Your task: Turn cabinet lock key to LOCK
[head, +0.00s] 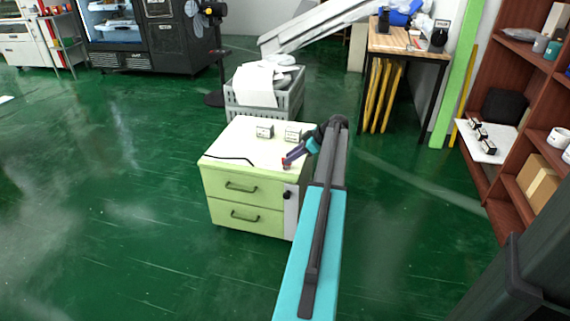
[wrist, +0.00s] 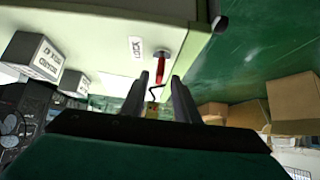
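The cabinet (head: 243,190) is light green with two drawers and a pale top. A red-handled, key-like piece (wrist: 160,67) with a bent dark shaft shows in the wrist view, by the cabinet's edge. In the head view my gripper (head: 296,154) is low over the cabinet top's front right corner.
Two small labelled boxes (head: 264,131) (head: 293,134) and a black cable (head: 230,160) lie on the cabinet top. A grey crate (head: 237,110) stands behind, a wooden table (head: 392,42) at the back and a brown shelf (head: 516,95) at right. The green floor at left is clear.

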